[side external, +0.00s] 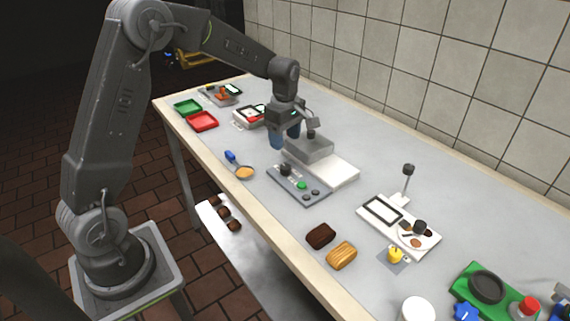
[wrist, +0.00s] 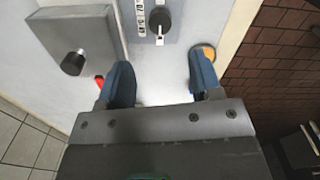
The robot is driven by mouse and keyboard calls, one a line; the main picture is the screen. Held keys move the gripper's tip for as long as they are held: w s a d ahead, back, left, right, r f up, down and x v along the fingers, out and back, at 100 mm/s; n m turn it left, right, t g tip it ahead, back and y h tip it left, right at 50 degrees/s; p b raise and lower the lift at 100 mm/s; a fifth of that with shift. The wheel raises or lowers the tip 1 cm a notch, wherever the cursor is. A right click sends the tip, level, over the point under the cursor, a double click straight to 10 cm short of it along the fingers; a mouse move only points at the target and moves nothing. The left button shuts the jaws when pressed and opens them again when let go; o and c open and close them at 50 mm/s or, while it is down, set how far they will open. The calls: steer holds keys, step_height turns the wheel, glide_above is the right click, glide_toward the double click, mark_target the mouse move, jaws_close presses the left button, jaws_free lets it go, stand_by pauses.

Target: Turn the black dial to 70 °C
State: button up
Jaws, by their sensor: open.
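The black dial (wrist: 160,19) sits on the grey control panel (wrist: 171,52) in the wrist view, with a white pointer mark on its near side and a printed scale to its left. In the side view the dial (side external: 285,169) is at the far end of the panel (side external: 312,200), beside a green button (side external: 301,185). My gripper (wrist: 160,80) is open and empty, its two blue fingers pointing toward the panel and spread to either side of the dial's line. The fingers are apart from the dial. In the side view my gripper (side external: 285,137) hangs beyond the panel's far end.
A grey box with a black knob (wrist: 73,62) stands left of the panel in the wrist view. Red (side external: 202,121) and green (side external: 187,106) trays stand farther back. Dark (side external: 321,236) and light brown pieces lie in front.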

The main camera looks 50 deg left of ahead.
mark_target(285, 166)
step_height(285, 166, down, 9)
stand_by(0.3)
steer(key=shift+c, duration=0.2)
steer(key=c, duration=0.9)
